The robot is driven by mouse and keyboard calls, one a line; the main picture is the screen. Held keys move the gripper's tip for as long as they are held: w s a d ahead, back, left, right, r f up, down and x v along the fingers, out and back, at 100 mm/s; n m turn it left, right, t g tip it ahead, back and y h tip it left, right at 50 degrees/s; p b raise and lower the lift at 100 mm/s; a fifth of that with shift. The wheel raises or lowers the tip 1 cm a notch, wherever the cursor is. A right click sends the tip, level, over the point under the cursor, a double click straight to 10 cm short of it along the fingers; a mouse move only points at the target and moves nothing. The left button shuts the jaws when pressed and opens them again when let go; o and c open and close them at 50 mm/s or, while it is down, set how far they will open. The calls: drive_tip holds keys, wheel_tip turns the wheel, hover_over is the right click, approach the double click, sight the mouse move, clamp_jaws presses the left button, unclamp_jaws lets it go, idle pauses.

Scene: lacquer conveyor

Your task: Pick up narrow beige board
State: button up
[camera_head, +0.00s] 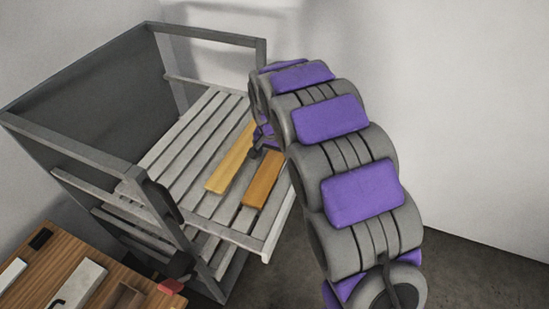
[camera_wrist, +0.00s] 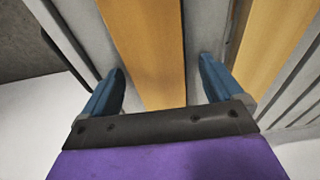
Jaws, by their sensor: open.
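Two narrow boards lie side by side on the slatted rack shelf: a paler yellow-beige board (camera_head: 230,172) and a darker orange-brown board (camera_head: 262,182) to its right, near the shelf edge. My gripper (camera_head: 256,152) is over the far part of the boards, mostly hidden by my arm. In the wrist view my gripper (camera_wrist: 158,88) is open, with one blue finger on each side of the orange-brown board (camera_wrist: 148,45). The paler board (camera_wrist: 272,40) lies outside the right finger. I cannot tell whether the fingers touch either board.
The grey rack (camera_head: 85,155) has upright posts and rails around the slatted shelf (camera_head: 190,140). A wooden table (camera_head: 60,265) with small items stands at the lower left. White walls are behind and to the right. Dark floor is open at the lower right.

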drive_tip(key=shift+d, duration=0.25)
drive_tip(key=c, duration=0.6)
drive_tip(key=shift+a, duration=0.1)
drive_tip(key=c, duration=0.7)
drive_tip(key=shift+r, duration=0.1)
